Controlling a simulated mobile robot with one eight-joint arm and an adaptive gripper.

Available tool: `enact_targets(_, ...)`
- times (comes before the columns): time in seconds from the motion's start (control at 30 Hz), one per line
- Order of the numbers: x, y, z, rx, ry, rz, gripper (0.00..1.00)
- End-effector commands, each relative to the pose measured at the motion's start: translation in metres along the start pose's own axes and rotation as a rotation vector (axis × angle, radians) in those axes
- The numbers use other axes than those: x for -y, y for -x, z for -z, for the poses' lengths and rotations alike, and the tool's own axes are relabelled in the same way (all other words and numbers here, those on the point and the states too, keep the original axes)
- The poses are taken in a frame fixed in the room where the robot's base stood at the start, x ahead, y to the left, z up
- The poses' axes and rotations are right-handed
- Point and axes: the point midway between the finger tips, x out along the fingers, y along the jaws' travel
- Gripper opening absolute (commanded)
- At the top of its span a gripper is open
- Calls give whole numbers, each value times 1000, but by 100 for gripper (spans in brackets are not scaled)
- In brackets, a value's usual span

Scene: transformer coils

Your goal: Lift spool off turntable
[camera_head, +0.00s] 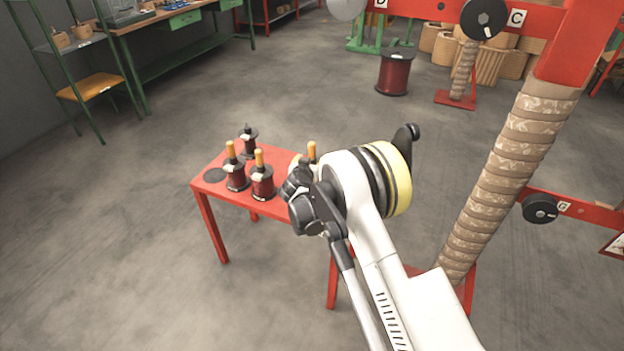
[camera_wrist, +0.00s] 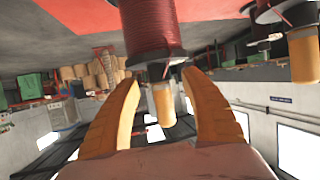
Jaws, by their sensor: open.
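Several dark-red wire spools with black flanges and orange handles, including a front one (camera_head: 262,182) and a left one (camera_head: 236,176), stand on a red table (camera_head: 284,155). Another handle (camera_head: 312,149) shows behind my arm, its spool mostly hidden. In the wrist view, which looks upside down, a red spool (camera_wrist: 152,28) hangs in from the top, with its orange handle (camera_wrist: 163,104) between my spread fingers. My gripper (camera_wrist: 160,78) is open; I see no clear contact with the handle. In the head view my arm hides the fingers. I cannot clearly make out the turntable.
A flat dark disc (camera_head: 216,175) lies bare at the table's left end. More spools (camera_wrist: 270,25) show at the right of the wrist view. A tall wrapped column (camera_head: 510,165) on a red frame stands right of my arm. The floor left of the table is clear.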

Motion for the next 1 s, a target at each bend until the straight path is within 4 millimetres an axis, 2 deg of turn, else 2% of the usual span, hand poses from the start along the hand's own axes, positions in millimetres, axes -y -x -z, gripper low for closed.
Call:
enact_targets(0.03,0,-10,-4,0,0,-1,53)
enact_targets(0.13,0,-20,-2,0,1,-1,53)
enact_targets(0.4,0,-23,0,0,1,0,53)
enact_targets(0.47,0,-23,0,0,1,0,37)
enact_targets(0.5,0,-23,0,0,1,0,24)
enact_targets(0.57,0,-23,0,0,1,0,6)
enact_targets(0.6,0,-22,0,0,1,0,0)
enact_targets(1.0,0,-22,1,-1,1,0,0)
